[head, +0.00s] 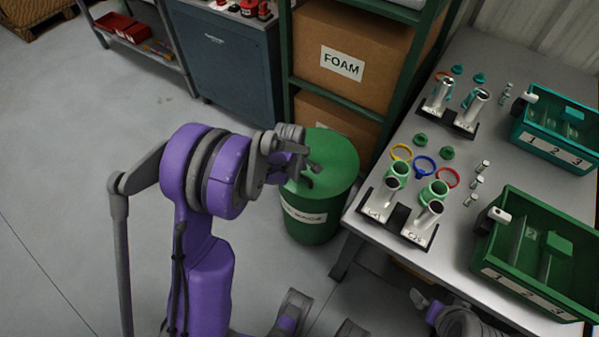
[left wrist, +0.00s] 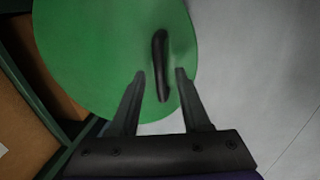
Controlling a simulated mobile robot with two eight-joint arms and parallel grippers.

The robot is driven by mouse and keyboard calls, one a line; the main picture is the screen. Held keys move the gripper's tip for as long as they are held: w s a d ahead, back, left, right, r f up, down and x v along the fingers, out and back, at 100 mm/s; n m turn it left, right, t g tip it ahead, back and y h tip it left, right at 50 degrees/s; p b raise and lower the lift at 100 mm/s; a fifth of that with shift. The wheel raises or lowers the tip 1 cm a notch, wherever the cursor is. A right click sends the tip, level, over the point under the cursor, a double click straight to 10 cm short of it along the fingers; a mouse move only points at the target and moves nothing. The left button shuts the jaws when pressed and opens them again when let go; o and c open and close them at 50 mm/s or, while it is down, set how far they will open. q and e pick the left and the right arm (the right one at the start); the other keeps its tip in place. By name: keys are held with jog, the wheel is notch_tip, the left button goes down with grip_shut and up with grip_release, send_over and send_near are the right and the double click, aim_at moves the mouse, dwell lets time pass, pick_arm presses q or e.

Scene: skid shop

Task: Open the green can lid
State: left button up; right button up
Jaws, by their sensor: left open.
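The green can (head: 312,222) stands on the floor beside the table, with a white label partly readable as "WASTE". Its round green lid (head: 338,150) lies flat on top, and the lid fills much of the left wrist view (left wrist: 85,50). A dark bar handle (left wrist: 160,60) is on the lid. My left gripper (head: 308,172) is over the lid, open. In the left wrist view its two fingertips (left wrist: 160,74) appear on either side of the handle's lower part, with gaps to both; the depth between them is unclear. My right gripper (head: 424,303) shows partly at the bottom edge.
The table (head: 380,243) at right holds metal cylinders, coloured rings, a green bin (head: 530,289) and a teal bin (head: 572,158). A shelf with FOAM boxes (head: 350,45) stands directly behind the can. A blue cabinet (head: 225,65) is behind left.

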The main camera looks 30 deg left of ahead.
pick_arm(q)
jog(key=shift+f, duration=0.2)
jog(key=shift+c, duration=0.2)
grip_shut()
dwell(1.2)
